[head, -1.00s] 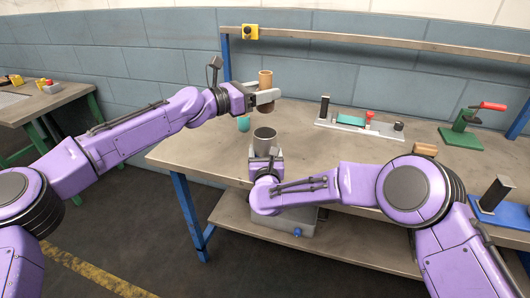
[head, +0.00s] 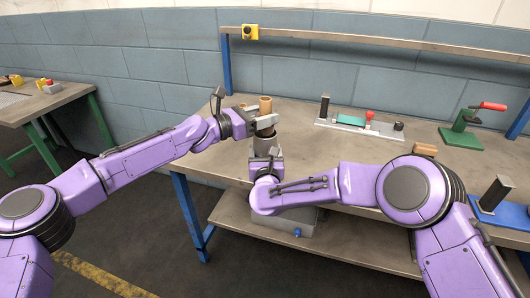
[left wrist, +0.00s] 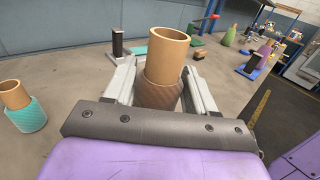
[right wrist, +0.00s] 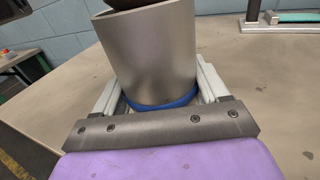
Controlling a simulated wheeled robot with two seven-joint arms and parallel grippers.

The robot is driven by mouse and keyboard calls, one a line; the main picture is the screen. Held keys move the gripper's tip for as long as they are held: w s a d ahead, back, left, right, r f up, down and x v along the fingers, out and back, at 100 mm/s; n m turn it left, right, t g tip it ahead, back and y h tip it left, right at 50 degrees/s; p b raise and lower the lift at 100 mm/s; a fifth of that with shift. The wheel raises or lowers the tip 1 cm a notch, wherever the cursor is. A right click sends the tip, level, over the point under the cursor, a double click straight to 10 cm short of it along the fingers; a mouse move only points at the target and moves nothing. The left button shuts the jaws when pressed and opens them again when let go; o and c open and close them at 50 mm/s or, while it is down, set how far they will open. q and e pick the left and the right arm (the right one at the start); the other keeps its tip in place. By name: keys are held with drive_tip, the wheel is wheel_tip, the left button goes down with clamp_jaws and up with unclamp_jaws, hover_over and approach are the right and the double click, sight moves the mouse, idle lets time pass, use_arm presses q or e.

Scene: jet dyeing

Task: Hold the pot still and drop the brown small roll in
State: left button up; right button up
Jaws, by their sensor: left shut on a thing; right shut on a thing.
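The brown small roll (left wrist: 158,94), a tan tube with a brown textured wrap, is upright between the fingers of my left gripper (left wrist: 163,88), which is shut on it. In the head view the left gripper (head: 265,122) and the roll's tan tube (head: 265,104) are right above the pot (head: 262,146). The pot is a grey metal cylinder; in the right wrist view (right wrist: 152,58) it has a blue ring at its base. My right gripper (right wrist: 160,98) is shut on its lower part. The roll's dark underside (right wrist: 122,3) shows at the pot's mouth; I cannot tell whether it is inside.
A teal roll with a tan core (left wrist: 28,115) stands on the bench to the side; my left gripper mostly hides it in the head view. A fixture with a red knob (head: 368,117) and a green clamp (head: 465,128) stand farther right. The bench (head: 330,150) between is clear.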

use_arm(q)
drive_tip(key=shift+f, duration=0.7)
drive_tip(key=o, duration=1.1)
drive_tip(key=shift+o, duration=0.2)
drive_tip(key=v, duration=1.2)
use_arm(e)
drive_tip(key=o, duration=1.2)
